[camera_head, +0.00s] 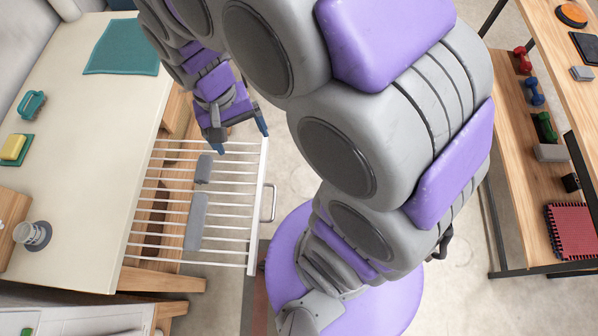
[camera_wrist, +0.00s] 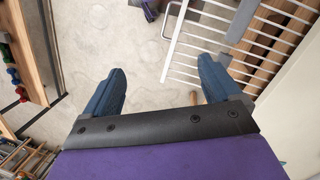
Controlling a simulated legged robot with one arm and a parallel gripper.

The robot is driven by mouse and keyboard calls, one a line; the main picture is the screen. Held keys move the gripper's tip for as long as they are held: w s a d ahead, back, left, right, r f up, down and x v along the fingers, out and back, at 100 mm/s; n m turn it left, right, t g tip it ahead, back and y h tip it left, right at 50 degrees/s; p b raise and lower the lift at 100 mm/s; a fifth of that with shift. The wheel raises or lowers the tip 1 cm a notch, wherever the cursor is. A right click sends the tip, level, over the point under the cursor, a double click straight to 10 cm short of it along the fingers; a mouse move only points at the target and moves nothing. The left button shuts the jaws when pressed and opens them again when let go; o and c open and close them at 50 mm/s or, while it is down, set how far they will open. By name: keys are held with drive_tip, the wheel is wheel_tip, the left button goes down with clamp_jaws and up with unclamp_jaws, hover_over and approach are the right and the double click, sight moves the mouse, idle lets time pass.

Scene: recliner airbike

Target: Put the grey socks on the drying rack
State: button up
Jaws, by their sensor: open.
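The drying rack (camera_head: 255,215) is a white frame of thin parallel bars that sticks out from the cream counter. Two grey pieces that look like the grey socks hang over its bars, a shorter upper one (camera_head: 203,168) and a longer lower one (camera_head: 195,222). My gripper (camera_head: 240,134) is above the rack's upper end in the head view, its blue fingers spread. The rack (camera_wrist: 186,40) shows there at the upper right, beyond the right finger.
The counter (camera_head: 90,150) holds a teal cloth (camera_head: 122,46), a yellow sponge (camera_head: 13,147), a teal-handled brush (camera_head: 31,104) and a jar (camera_head: 33,235). A wooden shelf (camera_head: 530,190) with dumbbells stands at the right. Bare floor (camera_head: 290,180) lies beside the rack.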

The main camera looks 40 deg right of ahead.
drive_tip(key=s+d+r+n, duration=0.1)
drive_tip(key=s+d, duration=0.1)
drive_tip(key=s, duration=0.6)
drive_tip(key=s+d+r+n, duration=0.1)
drive_tip(key=s+r, duration=0.1)
drive_tip(key=s, duration=0.5)
drive_tip(key=shift+s+d+n+y, duration=0.4)
drive_tip(key=shift+f+b, duration=0.45)
